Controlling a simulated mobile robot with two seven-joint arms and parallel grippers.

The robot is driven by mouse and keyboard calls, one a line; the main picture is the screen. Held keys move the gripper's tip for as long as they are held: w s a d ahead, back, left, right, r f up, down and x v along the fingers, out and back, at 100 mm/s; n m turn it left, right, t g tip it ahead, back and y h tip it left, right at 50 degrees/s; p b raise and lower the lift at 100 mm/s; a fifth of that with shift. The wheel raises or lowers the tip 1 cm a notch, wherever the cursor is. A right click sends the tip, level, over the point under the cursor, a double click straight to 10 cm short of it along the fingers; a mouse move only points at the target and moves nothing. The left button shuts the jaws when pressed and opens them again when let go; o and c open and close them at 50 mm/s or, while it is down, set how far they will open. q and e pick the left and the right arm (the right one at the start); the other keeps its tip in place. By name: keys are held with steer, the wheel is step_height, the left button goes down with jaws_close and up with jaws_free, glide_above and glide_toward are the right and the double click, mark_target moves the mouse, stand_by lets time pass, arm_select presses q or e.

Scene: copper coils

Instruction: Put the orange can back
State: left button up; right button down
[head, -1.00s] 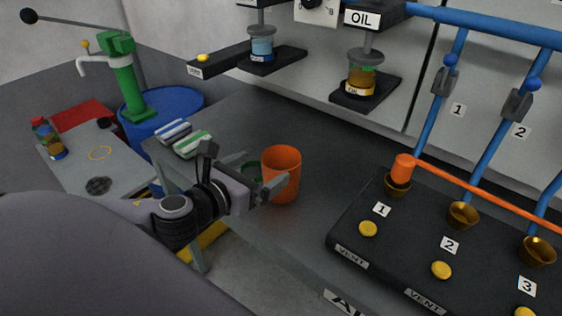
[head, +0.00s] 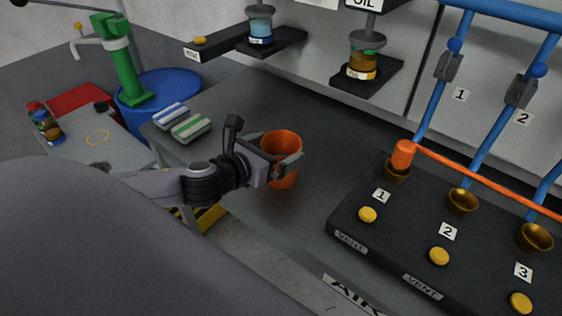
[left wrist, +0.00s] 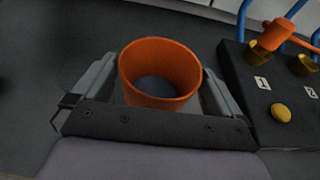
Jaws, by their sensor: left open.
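The orange can (head: 281,146) stands upright and open-topped on the dark grey bench. In the left wrist view the orange can (left wrist: 160,72) sits between the two fingers, and its inside looks dark at the bottom. My left gripper (head: 283,165) is open around the can, one finger on each side; it also shows in the left wrist view (left wrist: 157,90). I cannot tell whether either finger touches it. Part of the can's near side is hidden by the gripper. My right gripper is not in view.
A black panel (head: 345,218) with brass cups, yellow buttons and an orange bar stands to the right. Two striped blocks (head: 190,128) lie on the bench to the left. A blue barrel (head: 165,85) and a side table (head: 125,148) are further left. Dispensers (head: 363,65) stand at the back.

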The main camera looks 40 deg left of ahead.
arm_select(q)
steer(key=shift+w+d+f, duration=0.1)
steer(key=shift+w, duration=0.25)
steer(key=c, duration=1.5)
